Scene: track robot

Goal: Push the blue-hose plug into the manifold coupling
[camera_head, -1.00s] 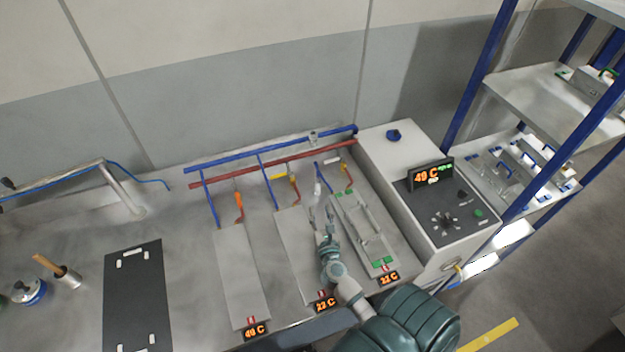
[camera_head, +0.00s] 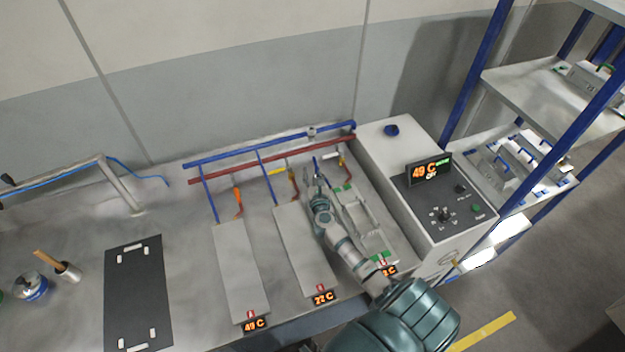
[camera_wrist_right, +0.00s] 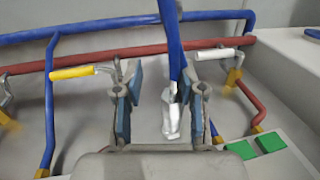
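The blue hose (camera_wrist_right: 174,55) comes down in the middle of the right wrist view and ends in a silver-white plug (camera_wrist_right: 171,116). My right gripper (camera_wrist_right: 164,105) is open, with one finger on each side of the plug and a visible gap on both sides. In the head view my right gripper (camera_head: 316,172) reaches to the back of the bench, just below the pipes, and largely hides the plug. The blue manifold pipe (camera_head: 245,152) runs along the back. I cannot clearly make out the coupling. My left gripper is not in view.
A red pipe (camera_head: 233,170) runs below the blue one. A yellow-handled valve (camera_wrist_right: 73,72) and a white-handled valve (camera_wrist_right: 220,54) flank the hose. A plate with green pads (camera_head: 375,228) lies right of my arm, and a control box (camera_head: 397,160) stands beyond it.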

